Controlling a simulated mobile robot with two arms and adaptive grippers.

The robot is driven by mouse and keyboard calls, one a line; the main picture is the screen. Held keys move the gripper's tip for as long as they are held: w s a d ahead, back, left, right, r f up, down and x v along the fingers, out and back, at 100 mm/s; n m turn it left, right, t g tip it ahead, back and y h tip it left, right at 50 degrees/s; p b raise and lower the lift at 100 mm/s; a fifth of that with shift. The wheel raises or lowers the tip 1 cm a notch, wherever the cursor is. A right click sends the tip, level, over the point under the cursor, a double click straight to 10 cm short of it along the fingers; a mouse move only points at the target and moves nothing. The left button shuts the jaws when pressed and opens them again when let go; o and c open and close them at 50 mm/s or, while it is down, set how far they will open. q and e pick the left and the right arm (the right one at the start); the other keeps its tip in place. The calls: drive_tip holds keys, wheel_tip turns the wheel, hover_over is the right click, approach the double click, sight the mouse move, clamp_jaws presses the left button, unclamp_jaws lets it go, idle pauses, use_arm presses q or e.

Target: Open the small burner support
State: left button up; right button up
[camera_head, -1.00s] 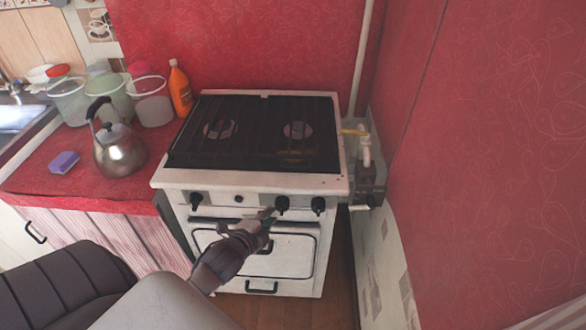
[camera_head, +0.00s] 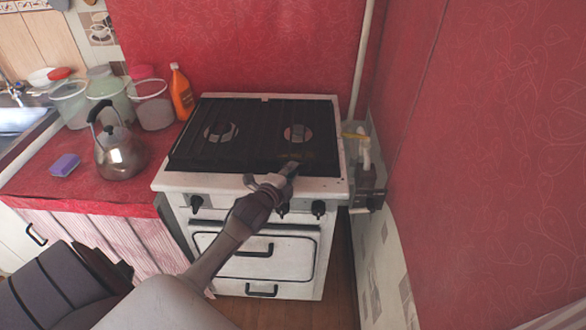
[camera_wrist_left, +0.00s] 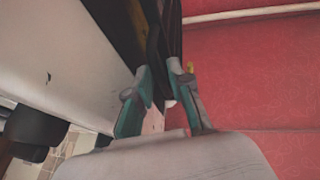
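The black burner support (camera_head: 255,140) lies flat over the top of the white stove (camera_head: 180,180), with two round burners showing through it. I cannot tell a separate small part of it. My left gripper (camera_head: 270,178) is at the stove's front edge, just in front of the support, with its fingers spread. In the left wrist view, the two fingertips (camera_wrist_left: 160,80) are apart, and the dark edge of the support (camera_wrist_left: 160,35) shows just beyond and between them. I cannot tell whether they touch it. My right gripper is not in view.
Black knobs (camera_head: 318,208) line the stove front above the oven door (camera_head: 290,262). A kettle (camera_head: 120,155), purple sponge (camera_head: 65,164), jars and an orange bottle (camera_head: 180,92) stand on the red counter at left. A gas pipe and red wall are close at right.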

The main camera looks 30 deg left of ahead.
use_arm(q)
drive_tip(key=shift+x, duration=0.8)
drive_tip(key=shift+s, duration=0.1)
clamp_jaws()
